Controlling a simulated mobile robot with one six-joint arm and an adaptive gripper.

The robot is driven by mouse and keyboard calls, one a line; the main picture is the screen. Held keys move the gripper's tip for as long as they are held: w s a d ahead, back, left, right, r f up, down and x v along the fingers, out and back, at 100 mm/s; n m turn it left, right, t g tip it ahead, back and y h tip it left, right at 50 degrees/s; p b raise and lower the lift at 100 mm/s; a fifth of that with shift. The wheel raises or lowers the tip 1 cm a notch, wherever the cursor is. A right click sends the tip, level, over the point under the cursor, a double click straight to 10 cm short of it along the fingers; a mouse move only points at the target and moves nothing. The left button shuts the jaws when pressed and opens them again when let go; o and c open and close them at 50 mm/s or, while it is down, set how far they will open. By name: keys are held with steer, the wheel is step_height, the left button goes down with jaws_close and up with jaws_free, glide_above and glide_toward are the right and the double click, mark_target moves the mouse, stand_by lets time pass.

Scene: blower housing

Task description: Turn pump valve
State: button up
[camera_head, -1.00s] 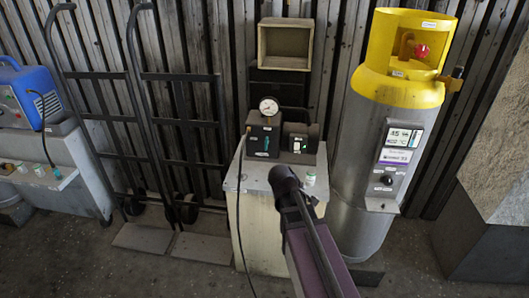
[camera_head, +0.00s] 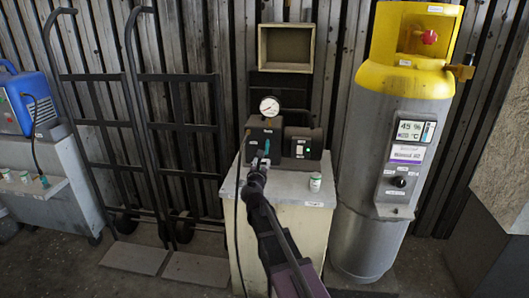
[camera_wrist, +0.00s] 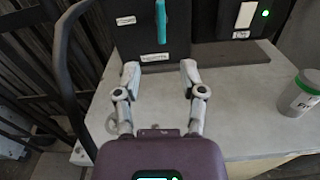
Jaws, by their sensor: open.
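The pump (camera_head: 262,133) is a black box with a round dial gauge (camera_head: 269,106) on top, standing on a pale cabinet (camera_head: 313,230). A teal valve handle is on its front face.
A motor box with a green light (camera_head: 302,146) adjoins the pump on the right. A grey-yellow cylinder (camera_head: 385,150) stands right, hand trucks (camera_head: 185,127) left.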

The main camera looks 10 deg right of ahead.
mark_target(267, 145)
steer(key=shift+w, duration=0.1)
stand_by(0.3)
steer(key=x, duration=1.3)
steer(key=shift+w+d, duration=0.15)
steer(key=shift+w, duration=0.15)
